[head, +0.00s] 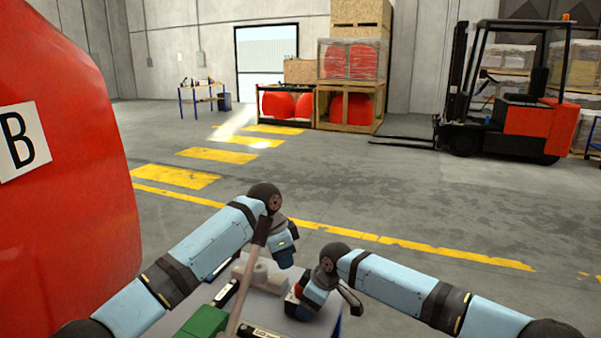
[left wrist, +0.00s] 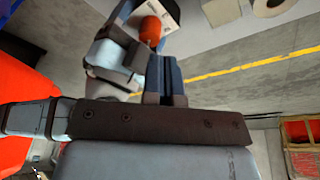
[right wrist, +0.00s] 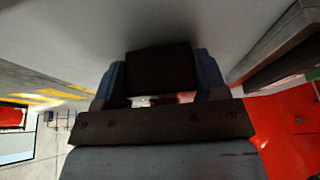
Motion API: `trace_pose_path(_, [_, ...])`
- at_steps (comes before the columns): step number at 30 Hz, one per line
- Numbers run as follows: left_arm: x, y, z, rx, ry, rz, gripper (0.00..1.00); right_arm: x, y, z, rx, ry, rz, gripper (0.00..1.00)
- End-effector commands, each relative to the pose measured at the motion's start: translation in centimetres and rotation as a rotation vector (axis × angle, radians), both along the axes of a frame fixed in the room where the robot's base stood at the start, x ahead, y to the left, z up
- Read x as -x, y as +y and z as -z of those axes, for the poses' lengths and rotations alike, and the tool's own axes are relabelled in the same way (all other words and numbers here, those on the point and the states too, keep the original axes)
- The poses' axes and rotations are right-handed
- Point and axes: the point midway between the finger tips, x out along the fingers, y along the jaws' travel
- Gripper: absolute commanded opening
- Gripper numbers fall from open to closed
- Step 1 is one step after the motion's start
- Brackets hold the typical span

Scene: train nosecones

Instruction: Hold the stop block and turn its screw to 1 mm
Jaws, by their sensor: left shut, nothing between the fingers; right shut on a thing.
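In the right wrist view a dark block (right wrist: 158,68), which I take to be the stop block, sits between the two blue fingers of my right gripper. My right gripper (head: 299,293) is shut on it, low over the table. In the left wrist view an orange-red rounded knob (left wrist: 150,31), probably the screw, shows beside a pale plate with small dark marks (left wrist: 164,12). The marks are too small to read. My left gripper (head: 284,261) is shut and empty. Its closed fingers (left wrist: 165,75) appear close to the knob but not around it.
Below my arms is a table (head: 258,308) with a pale grey block (head: 266,274), a green object (head: 205,321) and dark labelled strips. A large red nosecone marked B (head: 75,130) stands close on the left. Open floor lies beyond, with a forklift (head: 510,100) far right.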

Motion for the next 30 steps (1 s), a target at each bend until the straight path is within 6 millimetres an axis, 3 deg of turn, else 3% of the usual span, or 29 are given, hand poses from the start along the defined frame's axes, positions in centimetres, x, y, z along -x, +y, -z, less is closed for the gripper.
trace_pose_path(4, [-0.2, 0.2, -0.1, -0.003, -0.026, 0.140, 0.00, 0.0, 0.0, -0.1, -0.001, -0.002, -0.001, 0.32])
trace_pose_path(9, [-0.2, 0.2, 0.4, -0.003, -0.035, 0.193, 0.00, 0.0, 0.1, -0.1, -0.001, -0.002, -0.001, 0.32])
trace_pose_path(24, [-0.2, 0.2, 6.0, -0.002, -0.034, 0.192, 0.00, 0.0, 0.0, -0.1, -0.001, -0.002, -0.001, 0.32])
trace_pose_path(30, [-0.2, 0.2, 6.9, -0.003, -0.034, 0.191, 0.00, 0.0, 0.1, -0.1, -0.001, -0.002, -0.001, 0.32])
